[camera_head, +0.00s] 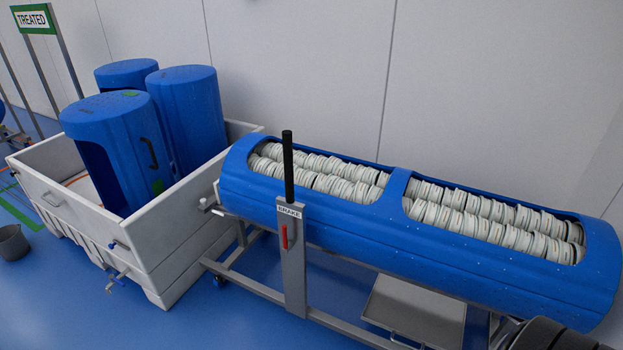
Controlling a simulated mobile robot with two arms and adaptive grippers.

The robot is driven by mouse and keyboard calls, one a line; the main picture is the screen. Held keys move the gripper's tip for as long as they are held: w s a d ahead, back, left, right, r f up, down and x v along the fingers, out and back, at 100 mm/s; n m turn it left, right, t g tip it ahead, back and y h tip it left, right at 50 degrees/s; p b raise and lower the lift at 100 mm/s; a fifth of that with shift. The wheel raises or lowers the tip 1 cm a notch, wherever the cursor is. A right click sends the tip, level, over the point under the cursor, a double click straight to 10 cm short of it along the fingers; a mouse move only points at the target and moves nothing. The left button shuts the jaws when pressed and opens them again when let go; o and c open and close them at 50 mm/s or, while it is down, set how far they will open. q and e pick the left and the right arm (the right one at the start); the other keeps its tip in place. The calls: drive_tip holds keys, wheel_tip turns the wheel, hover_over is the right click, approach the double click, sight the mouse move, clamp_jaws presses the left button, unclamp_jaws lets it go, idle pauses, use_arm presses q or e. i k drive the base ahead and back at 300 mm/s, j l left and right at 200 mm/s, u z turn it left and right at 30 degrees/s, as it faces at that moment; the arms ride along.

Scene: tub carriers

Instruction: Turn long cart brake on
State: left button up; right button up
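The long cart carries a long blue tub (330,222) lying on its side, on a grey metal frame (245,284). A grey brake post (294,275) stands at the cart's near side, left of the middle. It has a small white label that seems to read "BRAKE" (289,211), and a red lever (284,237) hangs roughly upright below the label. A black upright handle (288,165) rises from the post's top. Neither gripper shows in the head view, and nothing touches the lever.
A white bin (178,240) with several upright blue tubs (188,115) stands left of the cart. White round parts fill the long tub's openings. A grey tray (415,310) is low under the cart. A dark ribbed shape cuts into the bottom right corner. A wall is close behind.

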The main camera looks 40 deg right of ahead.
sight(287, 245)
drive_tip(key=z, duration=1.25)
